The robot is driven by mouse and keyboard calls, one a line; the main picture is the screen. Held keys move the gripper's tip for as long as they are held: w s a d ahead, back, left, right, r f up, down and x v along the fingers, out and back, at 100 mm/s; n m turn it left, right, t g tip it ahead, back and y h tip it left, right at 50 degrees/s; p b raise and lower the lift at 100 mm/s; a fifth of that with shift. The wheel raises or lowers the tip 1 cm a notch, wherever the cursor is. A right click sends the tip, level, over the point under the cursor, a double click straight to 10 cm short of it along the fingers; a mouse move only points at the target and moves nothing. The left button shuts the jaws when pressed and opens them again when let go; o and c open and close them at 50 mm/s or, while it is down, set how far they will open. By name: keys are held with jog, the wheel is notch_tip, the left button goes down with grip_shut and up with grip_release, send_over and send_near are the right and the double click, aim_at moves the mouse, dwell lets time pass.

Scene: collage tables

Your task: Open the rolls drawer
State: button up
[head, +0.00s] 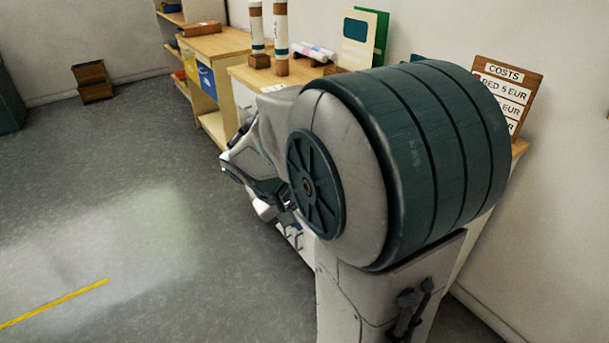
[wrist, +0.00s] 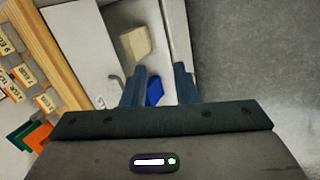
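A white drawer (wrist: 172,14) stands pulled out from a white cabinet front (wrist: 75,38) in the wrist view. I cannot read a label that says whether it is the rolls drawer. A beige block (wrist: 136,43) and a blue item (wrist: 154,92) show inside it. My gripper (wrist: 160,68) is over the drawer, its two dark fingers apart with nothing held between them. The right finger is close to the drawer's outer wall; I cannot tell whether they touch. In the head view my gripper (head: 268,208) is low beside the cabinet, and my arm hides most of the drawers.
In the head view a price board (head: 508,92), upright rolls (head: 280,28) and cards (head: 358,35) stand on the tabletop.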

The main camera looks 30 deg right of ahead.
jog(key=w+d+f+n+t+h+b, duration=0.1)
jog(key=w+d+f+h+b, duration=0.4)
jog(key=w, duration=0.3)
jog(key=w+d+f+n+h+b, duration=0.1)
jog(key=w+d+f+h+b, duration=0.4)
jog(key=w, duration=0.4)
jog(key=d+f, duration=0.1)
jog(key=d, duration=0.3)
jog(key=d+f, duration=0.1)
jog(key=d, duration=0.4)
jog(key=w+d+f, duration=0.1)
jog(key=d+f, duration=0.1)
jog(key=d, duration=0.2)
jog(key=shift+d, duration=0.15)
